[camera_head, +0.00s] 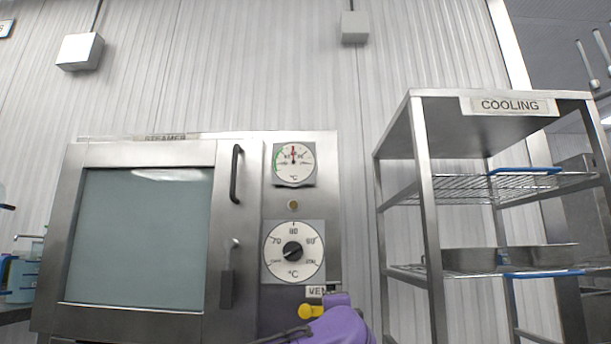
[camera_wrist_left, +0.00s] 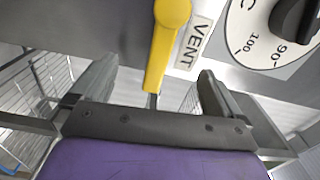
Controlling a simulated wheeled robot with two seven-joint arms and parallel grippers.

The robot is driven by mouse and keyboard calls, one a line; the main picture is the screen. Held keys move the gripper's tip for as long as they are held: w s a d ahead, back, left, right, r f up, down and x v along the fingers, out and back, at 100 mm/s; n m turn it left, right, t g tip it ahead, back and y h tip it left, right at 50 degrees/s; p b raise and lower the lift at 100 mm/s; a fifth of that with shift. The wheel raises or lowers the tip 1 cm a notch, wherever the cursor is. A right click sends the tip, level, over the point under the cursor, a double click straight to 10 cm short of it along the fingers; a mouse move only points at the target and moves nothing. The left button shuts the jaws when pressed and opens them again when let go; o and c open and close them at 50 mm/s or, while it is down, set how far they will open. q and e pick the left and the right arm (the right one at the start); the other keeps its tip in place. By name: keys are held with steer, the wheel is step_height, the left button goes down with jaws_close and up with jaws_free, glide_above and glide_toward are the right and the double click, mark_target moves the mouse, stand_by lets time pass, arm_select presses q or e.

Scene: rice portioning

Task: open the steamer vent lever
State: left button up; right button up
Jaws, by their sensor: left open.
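The yellow vent lever (camera_wrist_left: 167,45) points down the picture between my left gripper's two fingers in the left wrist view. A VENT label (camera_wrist_left: 195,43) is beside it. My left gripper (camera_wrist_left: 155,85) is open, one finger on each side of the lever's lower end, with gaps to both. In the head view the yellow lever (camera_head: 306,311) shows at the bottom of the steamer's control panel, and my purple left gripper (camera_head: 337,318) covers part of it and of the label. The steamer (camera_head: 190,152) has its glass door shut. My right gripper is not in view.
The steamer's door handle (camera_head: 235,175), door latch (camera_head: 227,288), upper gauge (camera_head: 294,164) and temperature dial (camera_head: 293,252) are above or left of the lever. A COOLING rack (camera_head: 427,190) with metal pans stands to the right, with a gap between it and the steamer.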

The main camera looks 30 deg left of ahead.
arm_select(q)
steer(key=b+v, duration=0.4)
steer(key=v, duration=0.2)
steer(key=shift+s+d, duration=0.15)
stand_by(0.3)
